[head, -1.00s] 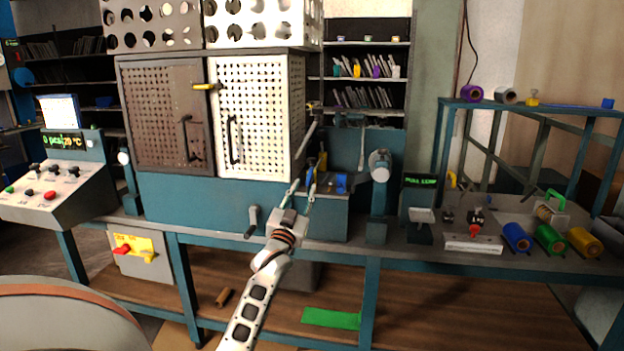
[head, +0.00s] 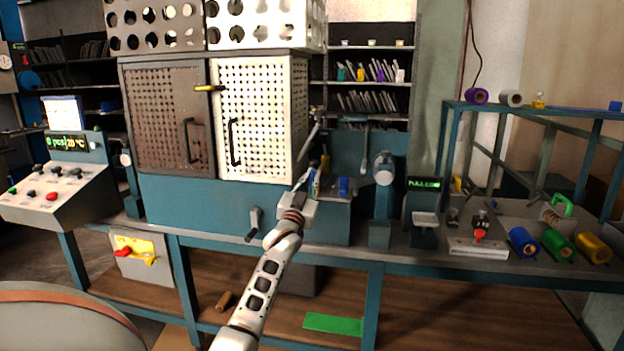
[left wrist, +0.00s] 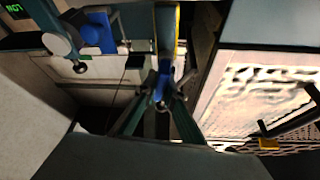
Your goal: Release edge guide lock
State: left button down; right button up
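A slim blue upright piece (head: 313,183), perhaps the edge guide lock, stands on the bench machine right of the white perforated door. In the left wrist view a blue piece (left wrist: 163,80) shows between the fingertips. My left gripper (head: 309,181) reaches up to it from the front. Its two dark fingers (left wrist: 162,98) look apart, one on each side of the blue piece. Whether they touch it I cannot tell. A second blue block (head: 344,187) sits just to the right. My right gripper is not in view.
The white perforated door (head: 250,120) with a black handle stands close on the left. A grey lever (head: 365,150) and a round-headed post (head: 384,170) stand to the right. A crank (head: 254,222) sticks out of the machine's front below.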

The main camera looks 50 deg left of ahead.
pick_arm(q)
jog(key=shift+s+r+n+g+y+p, duration=0.15)
jog(key=shift+n+y+p, duration=0.1)
jog(key=shift+n, duration=0.35)
jog(key=shift+w+r+n+g+y+p, duration=0.15)
jog(key=shift+n+y, duration=0.1)
jog(key=shift+n, duration=0.35)
jog(key=shift+s+a+n+y, duration=0.15)
jog(key=shift+n+y, duration=0.25)
jog(key=shift+n, duration=0.2)
jog(key=shift+a+f+n, duration=0.1)
jog(key=shift+f+n, duration=0.15)
jog(key=shift+n, duration=0.15)
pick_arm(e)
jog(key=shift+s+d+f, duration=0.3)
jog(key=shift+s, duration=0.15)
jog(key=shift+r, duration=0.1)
pick_arm(q)
jog(key=c, duration=2.1)
grip_release()
jog(key=shift+g, duration=0.3)
jog(key=shift+c, duration=0.2)
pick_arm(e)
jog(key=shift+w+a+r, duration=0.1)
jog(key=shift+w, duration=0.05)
pick_arm(q)
jog(key=shift+s, duration=0.1)
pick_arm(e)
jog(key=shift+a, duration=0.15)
